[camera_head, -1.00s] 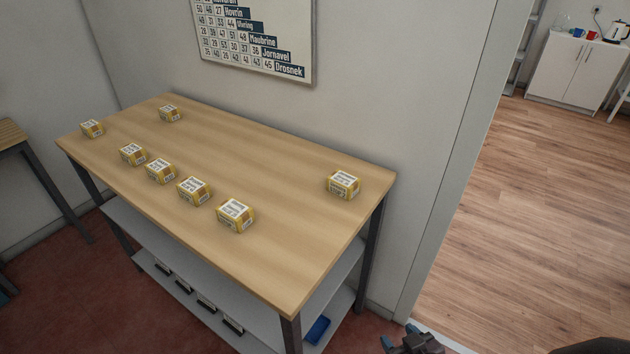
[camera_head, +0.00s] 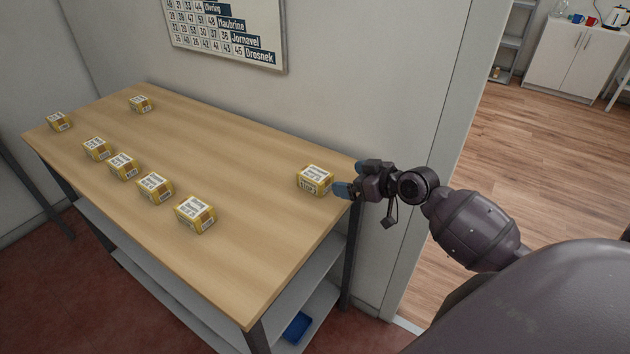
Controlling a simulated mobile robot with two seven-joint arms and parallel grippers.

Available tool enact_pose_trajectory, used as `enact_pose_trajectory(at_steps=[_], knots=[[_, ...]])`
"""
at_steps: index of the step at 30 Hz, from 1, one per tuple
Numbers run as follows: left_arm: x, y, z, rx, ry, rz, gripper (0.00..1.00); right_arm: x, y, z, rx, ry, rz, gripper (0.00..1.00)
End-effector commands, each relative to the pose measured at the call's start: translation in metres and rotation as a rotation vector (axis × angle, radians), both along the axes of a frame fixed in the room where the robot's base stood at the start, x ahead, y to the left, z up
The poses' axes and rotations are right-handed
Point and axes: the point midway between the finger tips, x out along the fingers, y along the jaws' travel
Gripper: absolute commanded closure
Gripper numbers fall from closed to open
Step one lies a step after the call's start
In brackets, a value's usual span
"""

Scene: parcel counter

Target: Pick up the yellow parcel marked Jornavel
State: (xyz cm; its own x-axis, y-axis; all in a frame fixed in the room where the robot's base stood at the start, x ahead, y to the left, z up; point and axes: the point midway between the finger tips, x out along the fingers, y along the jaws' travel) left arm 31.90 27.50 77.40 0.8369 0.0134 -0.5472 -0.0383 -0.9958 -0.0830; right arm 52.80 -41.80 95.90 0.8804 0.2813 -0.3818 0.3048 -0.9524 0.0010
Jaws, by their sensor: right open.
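Several yellow parcels with white labels lie on the wooden table (camera_head: 230,130); the label print is too small to read, so I cannot tell which is marked Jornavel. One parcel (camera_head: 315,180) lies alone near the right end. My right gripper (camera_head: 348,178) is open just right of that parcel, fingers pointing left at it, with nothing between them. Other parcels form a row along the front: the nearest (camera_head: 195,215), then a second (camera_head: 155,186), a third (camera_head: 122,166) and a fourth (camera_head: 97,148). Two more lie farther back, one parcel (camera_head: 140,104) and another parcel (camera_head: 59,122). My left gripper is not in view.
A wall chart (camera_head: 225,30) with numbers and names, Jornavel among them, hangs behind the table. Below is a grey shelf with a blue item (camera_head: 297,327). A wall edge stands right of the table. The table's middle is clear.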

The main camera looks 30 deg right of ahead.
Motion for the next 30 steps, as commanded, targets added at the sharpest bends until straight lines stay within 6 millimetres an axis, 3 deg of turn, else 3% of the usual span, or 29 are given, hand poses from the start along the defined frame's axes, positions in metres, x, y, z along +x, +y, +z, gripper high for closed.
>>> enact_pose_trajectory(at_steps=[9, 30], knots=[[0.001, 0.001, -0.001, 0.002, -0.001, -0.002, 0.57, 0.038, 0.013, -0.017, 0.003, 0.001, 0.0, 0.08], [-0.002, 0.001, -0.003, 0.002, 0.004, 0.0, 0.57, 0.087, 0.034, -0.042, 0.002, 0.002, 0.0, 0.08]])
